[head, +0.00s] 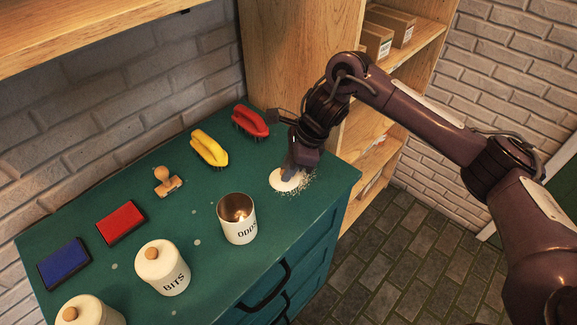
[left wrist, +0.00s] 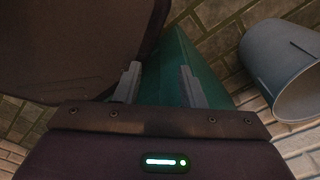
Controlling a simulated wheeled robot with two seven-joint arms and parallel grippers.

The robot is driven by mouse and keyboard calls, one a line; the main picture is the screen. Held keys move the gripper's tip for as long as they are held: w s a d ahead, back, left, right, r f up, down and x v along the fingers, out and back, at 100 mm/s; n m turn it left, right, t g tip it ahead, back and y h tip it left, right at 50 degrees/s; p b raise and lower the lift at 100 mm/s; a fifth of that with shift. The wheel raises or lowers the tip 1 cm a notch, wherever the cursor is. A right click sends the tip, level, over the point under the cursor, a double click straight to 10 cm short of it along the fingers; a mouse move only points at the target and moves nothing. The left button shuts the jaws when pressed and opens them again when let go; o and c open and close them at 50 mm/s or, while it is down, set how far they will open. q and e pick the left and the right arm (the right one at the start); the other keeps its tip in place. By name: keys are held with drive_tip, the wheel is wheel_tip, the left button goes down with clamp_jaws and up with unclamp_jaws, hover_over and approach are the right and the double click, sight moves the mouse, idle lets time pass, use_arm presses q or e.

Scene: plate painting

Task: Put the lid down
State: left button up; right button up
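The white round lid (head: 287,181) is at the right end of the green cabinet top (head: 190,245), flat or nearly so; whether it touches the surface I cannot tell. My right gripper (head: 291,172) comes down on its middle and appears shut on its knob, which the gripper hides. The white "ODDS" canister (head: 238,229) stands uncovered to the lower left of the lid. My left gripper (left wrist: 159,82) shows only in the left wrist view, its fingers apart with nothing between them.
White specks (head: 313,183) lie around the lid. Red brush (head: 250,121), yellow brush (head: 209,148), stamp (head: 167,182), red pad (head: 121,222), blue pad (head: 64,263) and lidded "BITS" canister (head: 162,276) stand on the top. A grey bucket (left wrist: 285,70) shows in the left wrist view.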

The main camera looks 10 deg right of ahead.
drive_tip(key=o, duration=0.4)
drive_tip(key=shift+d+r, duration=0.1)
drive_tip(key=shift+r, duration=0.35)
drive_tip(key=p+v, duration=0.1)
drive_tip(key=v, duration=1)
drive_tip(key=shift+r, duration=0.2)
drive_tip(key=shift+s, duration=0.1)
